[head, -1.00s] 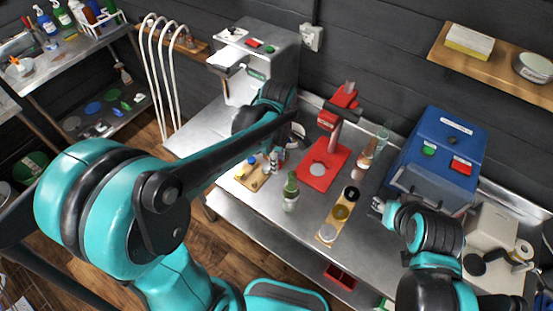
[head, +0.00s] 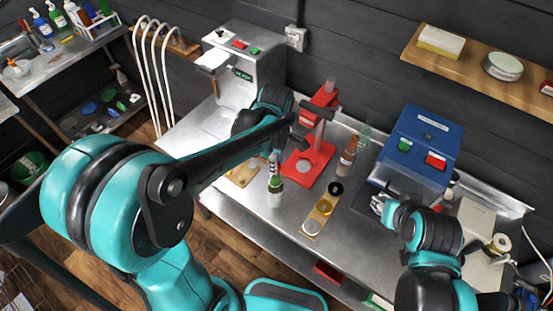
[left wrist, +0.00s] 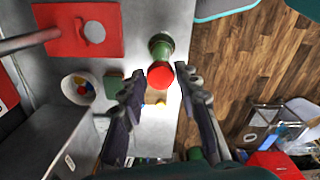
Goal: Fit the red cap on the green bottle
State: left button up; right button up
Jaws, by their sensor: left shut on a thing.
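The green bottle (head: 276,185) stands upright on the steel bench, with a pale label on its body. My left gripper (head: 273,158) is just above its neck in the head view. In the left wrist view the red cap (left wrist: 160,75) sits between the fingertips of my left gripper (left wrist: 158,82), which is shut on it. The bottle (left wrist: 161,45) shows right behind the cap, partly covered by it. I cannot tell whether cap and bottle touch. My right gripper (head: 378,204) is low over the bench at the right, far from the bottle; its jaw opening is unclear.
A red press stand (head: 307,162) is close behind the bottle. A wooden board with round pieces (head: 313,226) lies to its right, and a brown bottle (head: 347,157) stands farther back. A bowl with coloured pieces (left wrist: 68,91) shows in the wrist view. A blue machine (head: 418,150) stands at right.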

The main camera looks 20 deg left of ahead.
pick_arm(q)
jog(key=shift+a+f, duration=0.1)
jog(key=shift+f, duration=0.1)
jog(key=shift+f+b, duration=0.6)
jog(key=shift+b, duration=0.1)
dwell(1.0)
jog(key=shift+f, duration=0.3)
jog(key=shift+f+b, duration=0.25)
jog(key=shift+b, duration=0.3)
dwell(0.7)
jog(key=o, duration=1.3)
jog(key=shift+r, duration=0.1)
